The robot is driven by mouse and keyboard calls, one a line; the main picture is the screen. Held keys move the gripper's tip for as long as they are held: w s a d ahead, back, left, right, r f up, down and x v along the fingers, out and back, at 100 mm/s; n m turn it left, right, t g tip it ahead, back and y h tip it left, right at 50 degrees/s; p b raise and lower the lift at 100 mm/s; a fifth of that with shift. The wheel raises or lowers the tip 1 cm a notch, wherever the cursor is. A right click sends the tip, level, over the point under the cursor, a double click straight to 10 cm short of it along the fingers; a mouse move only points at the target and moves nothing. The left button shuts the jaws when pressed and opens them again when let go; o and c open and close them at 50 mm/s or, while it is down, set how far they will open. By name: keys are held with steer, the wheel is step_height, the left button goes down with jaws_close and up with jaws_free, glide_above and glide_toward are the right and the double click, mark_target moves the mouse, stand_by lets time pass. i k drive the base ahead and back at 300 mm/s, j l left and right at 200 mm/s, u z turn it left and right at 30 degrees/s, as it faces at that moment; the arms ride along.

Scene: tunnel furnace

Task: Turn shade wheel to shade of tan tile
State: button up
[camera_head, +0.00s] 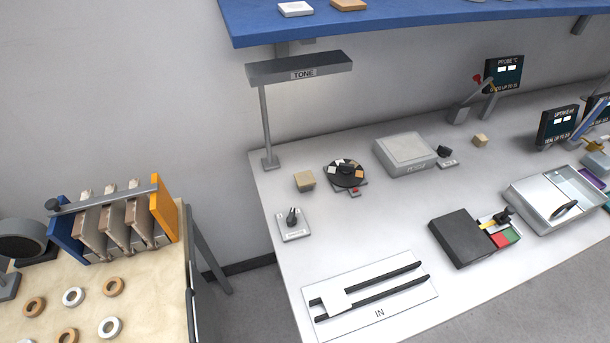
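The shade wheel (345,176) is a black disc on the white table, with white, tan and orange-brown patches around a dark centre knob. A small red mark (354,190) sits at its front edge. A tan block (305,181) stands just left of the wheel, near the TONE lamp (300,69). A flat orange-tan tile (349,4) lies on the blue shelf, cut by the top edge of the picture, beside a white tile (295,9). I cannot tell which of these tan pieces is the task's tile. My gripper is not in view.
Right of the wheel is a pale flat-topped box (405,153). In front are a small knob plate (293,224) and the IN rail plate (370,298). A black box (460,238) stands to the right. A wooden bench (150,300) with several rings is at left.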

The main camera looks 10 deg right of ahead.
mark_target(342, 173)
steer(key=i+j+z, duration=0.15)
steer(key=z, duration=0.25)
steer(key=i+j+z, duration=0.1)
steer(key=j+z, duration=0.15)
steer(key=z, duration=0.2)
steer(key=j+z, duration=0.25)
steer(key=z, duration=0.15)
